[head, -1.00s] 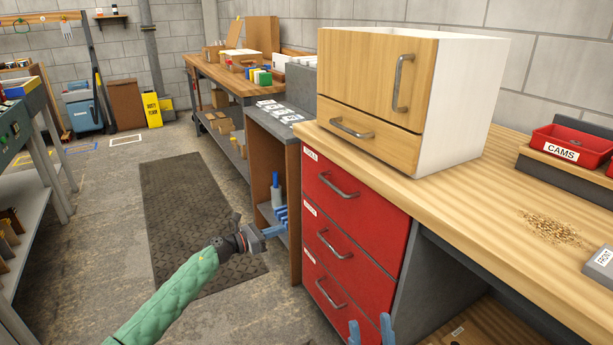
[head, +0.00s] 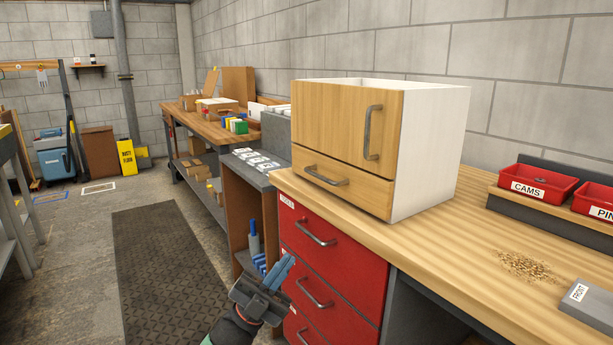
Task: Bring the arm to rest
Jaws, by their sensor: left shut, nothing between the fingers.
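My left gripper (head: 281,268), with blue fingers on a dark wrist, is in the lower middle of the head view. It is shut and empty, pointing up in front of the red drawer unit (head: 335,258). A little of my green-sleeved arm shows at the bottom edge below it. My right gripper is not in view.
A wooden cabinet (head: 345,125) stands on the workbench (head: 455,240), with red bins (head: 535,185), a spill of brown bits (head: 528,267) and a grey FRONT block (head: 590,303) to the right. A dark floor mat (head: 165,270) lies clear at left.

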